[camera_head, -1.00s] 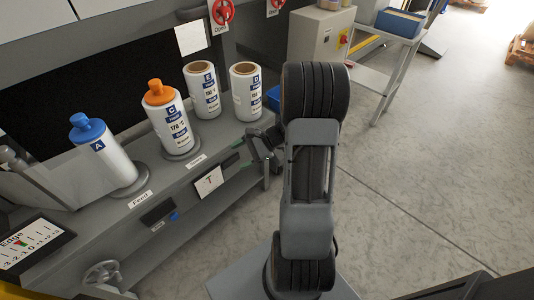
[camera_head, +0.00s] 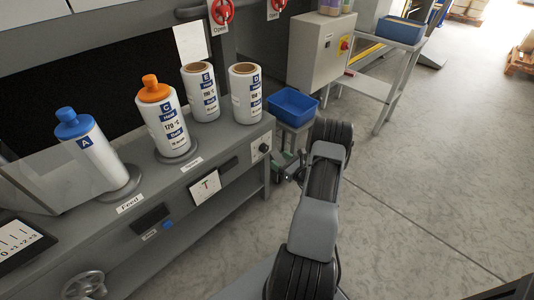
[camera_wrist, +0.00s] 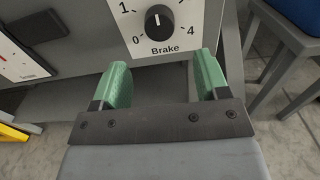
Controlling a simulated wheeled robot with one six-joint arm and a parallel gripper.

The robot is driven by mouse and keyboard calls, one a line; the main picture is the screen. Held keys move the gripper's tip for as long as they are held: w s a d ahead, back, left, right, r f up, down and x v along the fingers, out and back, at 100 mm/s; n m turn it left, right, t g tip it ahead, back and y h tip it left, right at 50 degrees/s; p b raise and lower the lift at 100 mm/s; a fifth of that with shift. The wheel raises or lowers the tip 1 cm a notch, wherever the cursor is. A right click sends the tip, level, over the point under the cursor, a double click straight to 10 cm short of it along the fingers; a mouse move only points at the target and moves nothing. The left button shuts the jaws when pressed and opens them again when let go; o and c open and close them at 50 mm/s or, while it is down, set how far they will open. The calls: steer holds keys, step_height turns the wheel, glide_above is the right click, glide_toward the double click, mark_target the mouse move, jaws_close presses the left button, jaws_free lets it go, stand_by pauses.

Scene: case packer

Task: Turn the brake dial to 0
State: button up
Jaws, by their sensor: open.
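The brake dial (camera_wrist: 159,18) is a round black knob on a white plate marked "Brake" in the wrist view. The numbers 0 and 1 show on its left and 4 on its right; the upper scale is cut off. A small pale mark shows on the knob, but I cannot tell its setting for sure. The dial also shows small at the bench's right end in the head view (camera_head: 264,149). My gripper (camera_wrist: 161,76) has two green fingers, open and empty. They are below the knob in the wrist view, apart from it. In the head view my gripper (camera_head: 291,168) is partly hidden by my arm.
Labelled rolls, such as roll D (camera_head: 246,93) and roll C (camera_head: 163,118), stand on the grey bench. A blue bin (camera_head: 293,106) sits on a stand right of the dial, with a grey control cabinet (camera_head: 320,50) behind. The floor at right is open.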

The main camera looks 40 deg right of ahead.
mark_target(266, 151)
steer(key=w, duration=0.2)
steer(key=w+a, duration=0.1)
steer(key=w, duration=0.2)
steer(key=w+b, duration=0.1)
steer(key=w, duration=0.1)
steer(key=shift+w+a, duration=0.2)
steer(key=shift+w, duration=0.2)
steer(key=c, duration=0.9)
